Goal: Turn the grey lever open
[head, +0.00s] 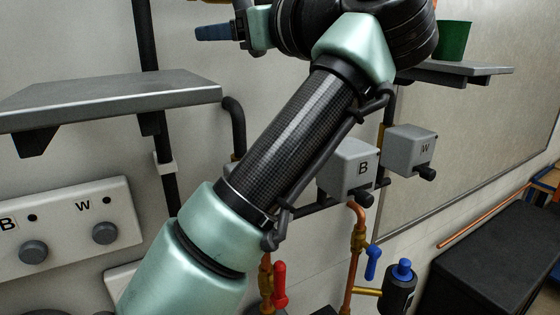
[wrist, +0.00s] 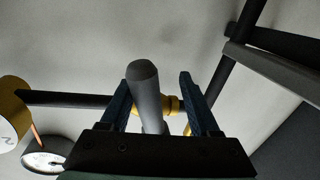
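The grey lever (wrist: 146,92) shows in the wrist view as a thick rounded bar. It stands between the two dark blue fingers of my gripper (wrist: 156,82), closer to the left finger, with a clear gap to the right one. The brass valve body (wrist: 172,104) shows just behind the lever on a dark pipe. In the head view my gripper (head: 204,33) is at the top, pointing left in front of the wall. I cannot make out the grey lever in the head view.
In the wrist view a round gauge (wrist: 45,160) and a yellow drum-shaped part (wrist: 12,112) sit at left. In the head view a grey shelf (head: 110,95) lies below my gripper. Red (head: 280,283) and blue (head: 373,262) levers and a B box (head: 345,170) stand lower down.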

